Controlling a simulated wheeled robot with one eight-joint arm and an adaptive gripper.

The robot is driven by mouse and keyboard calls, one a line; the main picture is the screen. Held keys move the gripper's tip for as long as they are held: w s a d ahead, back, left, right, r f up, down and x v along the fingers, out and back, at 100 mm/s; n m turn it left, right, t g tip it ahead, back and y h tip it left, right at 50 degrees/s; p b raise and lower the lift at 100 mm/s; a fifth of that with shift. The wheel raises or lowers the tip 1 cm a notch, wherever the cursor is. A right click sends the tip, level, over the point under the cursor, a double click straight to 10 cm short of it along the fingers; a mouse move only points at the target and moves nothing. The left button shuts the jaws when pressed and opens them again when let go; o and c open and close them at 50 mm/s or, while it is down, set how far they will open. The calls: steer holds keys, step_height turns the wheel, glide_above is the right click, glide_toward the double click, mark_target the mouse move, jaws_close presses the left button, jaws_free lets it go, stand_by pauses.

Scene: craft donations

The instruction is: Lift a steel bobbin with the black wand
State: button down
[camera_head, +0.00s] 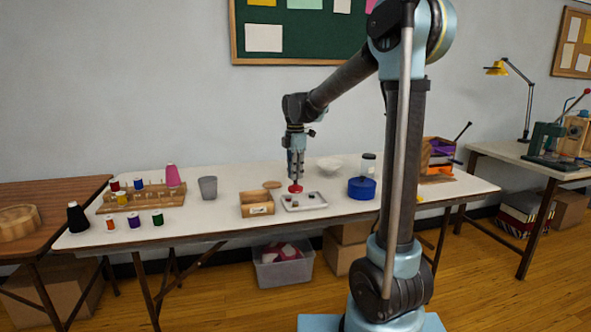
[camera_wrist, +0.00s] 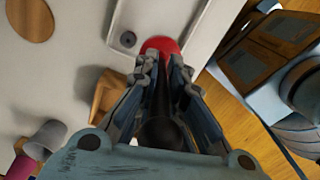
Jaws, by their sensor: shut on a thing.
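My gripper (camera_head: 296,172) is above the pale tray (camera_head: 316,206) on the white table, pointing down. In the wrist view my gripper (camera_wrist: 164,66) is shut on the black wand (camera_wrist: 162,100), whose dark shaft runs between the fingers. A red round piece (camera_head: 295,188) shows at the wand's far end, low over the tray, and in the wrist view (camera_wrist: 159,45). A grey steel bobbin (camera_wrist: 128,39) with a dark centre lies on the tray beside the red piece, apart from it. Whether anything clings under the red piece is hidden.
A wooden box (camera_head: 257,205) stands close left of the tray. A blue-based jar (camera_head: 362,188) is at its right and a white bowl (camera_head: 329,165) behind. A grey cup (camera_head: 208,187) and a spool rack (camera_head: 143,197) stand farther left.

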mark_target(295, 187)
steer(key=shift+f, duration=2.15)
steer(key=shift+r, duration=3.55)
steer(key=shift+s, duration=0.15)
